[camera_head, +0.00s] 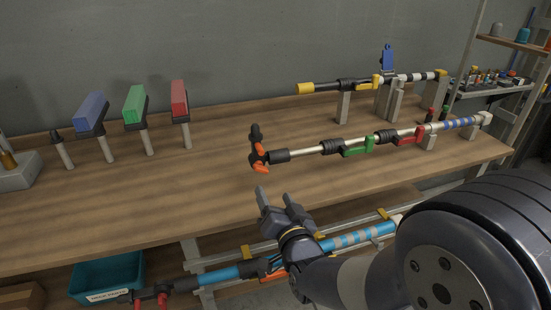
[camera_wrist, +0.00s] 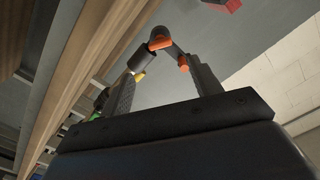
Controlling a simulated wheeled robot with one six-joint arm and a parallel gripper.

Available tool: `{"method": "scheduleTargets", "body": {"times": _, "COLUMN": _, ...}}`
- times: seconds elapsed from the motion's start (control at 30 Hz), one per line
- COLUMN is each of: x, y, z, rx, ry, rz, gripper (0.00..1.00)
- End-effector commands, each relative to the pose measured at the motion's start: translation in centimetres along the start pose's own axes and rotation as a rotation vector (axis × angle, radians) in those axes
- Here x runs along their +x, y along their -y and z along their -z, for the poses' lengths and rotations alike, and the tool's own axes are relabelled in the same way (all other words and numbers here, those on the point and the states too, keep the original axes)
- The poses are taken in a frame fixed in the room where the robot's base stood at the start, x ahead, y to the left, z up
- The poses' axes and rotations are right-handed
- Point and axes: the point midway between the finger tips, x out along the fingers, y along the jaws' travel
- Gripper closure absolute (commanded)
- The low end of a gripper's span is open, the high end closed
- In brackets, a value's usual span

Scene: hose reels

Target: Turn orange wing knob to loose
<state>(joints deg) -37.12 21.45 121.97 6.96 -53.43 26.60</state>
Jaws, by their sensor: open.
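The orange wing knob (camera_head: 258,149) appears to be part of the dark head at the left end of a silver pole (camera_head: 308,150), held above the bench. More orange shows just below it. In the wrist view, orange parts (camera_wrist: 159,43) show on the dark head, beyond my fingers; I cannot tell clearly which is the knob. My gripper (camera_head: 277,200) is open and empty, in front of and below the pole's head at the bench's front edge. It also shows in the wrist view (camera_wrist: 163,82) with its fingers apart, not touching the knob.
Green (camera_head: 356,146) and red (camera_head: 408,137) clamps sit along the pole. A second pole with a yellow end (camera_head: 305,88) lies behind. Blue (camera_head: 91,112), green (camera_head: 135,103) and red (camera_head: 180,98) blocks stand on posts at left. A blue-striped pole (camera_head: 362,236) lies below the bench.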

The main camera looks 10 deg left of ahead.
Motion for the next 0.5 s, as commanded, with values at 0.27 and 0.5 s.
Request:
{"method": "scheduleTargets", "body": {"times": 0.27, "x": 3.5, "y": 0.1, "z": 0.1, "rx": 0.003, "ry": -0.004, "rz": 0.002, "gripper": 0.40}}
{"method": "scheduleTargets", "body": {"times": 0.5, "x": 7.7, "y": 0.1, "z": 0.1, "rx": 0.002, "ry": -0.002, "rz": 0.001, "gripper": 0.40}}
